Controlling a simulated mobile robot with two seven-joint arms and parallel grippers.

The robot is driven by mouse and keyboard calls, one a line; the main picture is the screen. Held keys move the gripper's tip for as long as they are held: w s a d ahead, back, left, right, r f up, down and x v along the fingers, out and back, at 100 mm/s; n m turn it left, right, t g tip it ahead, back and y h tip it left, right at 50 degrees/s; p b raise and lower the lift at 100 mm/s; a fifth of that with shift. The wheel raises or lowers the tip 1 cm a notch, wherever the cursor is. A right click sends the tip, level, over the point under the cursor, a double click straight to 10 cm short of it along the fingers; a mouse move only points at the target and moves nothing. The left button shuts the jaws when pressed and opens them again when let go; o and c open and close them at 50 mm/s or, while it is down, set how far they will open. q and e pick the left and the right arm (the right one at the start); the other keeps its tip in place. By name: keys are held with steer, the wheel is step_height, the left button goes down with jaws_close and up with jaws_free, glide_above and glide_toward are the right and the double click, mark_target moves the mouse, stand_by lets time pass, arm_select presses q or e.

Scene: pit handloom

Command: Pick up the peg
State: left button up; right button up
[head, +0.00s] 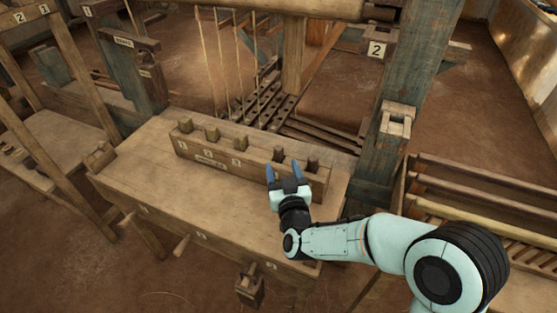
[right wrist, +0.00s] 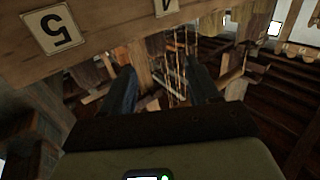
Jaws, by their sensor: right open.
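Several short wooden pegs stand upright in a row in a long wooden block (head: 222,158) on the bench. My left gripper is not in view.
The wooden bench top (head: 150,170) is mostly clear left of and in front of the block. A thick post (head: 385,125) stands right of the bench, beside a slatted frame (head: 480,205). A numbered board (right wrist: 90,35) shows close in the right wrist view.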

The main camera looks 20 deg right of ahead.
mark_target(280, 154)
steer(key=x, duration=0.3)
steer(key=shift+f, duration=0.1)
steer(key=x, duration=0.2)
steer(key=b+x, duration=0.1)
steer(key=x, duration=0.1)
steer(key=shift+d+f+b, duration=0.25)
steer(key=shift+b, duration=0.05)
steer(key=shift+w+d+r, duration=0.1)
steer(key=shift+w+d, duration=0.05)
steer(key=shift+w, duration=0.35)
steer(key=c, duration=1.1)
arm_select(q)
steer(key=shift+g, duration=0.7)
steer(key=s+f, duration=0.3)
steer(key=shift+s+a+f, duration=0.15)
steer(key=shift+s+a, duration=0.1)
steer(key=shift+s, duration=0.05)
arm_select(e)
steer(key=shift+r, duration=0.15)
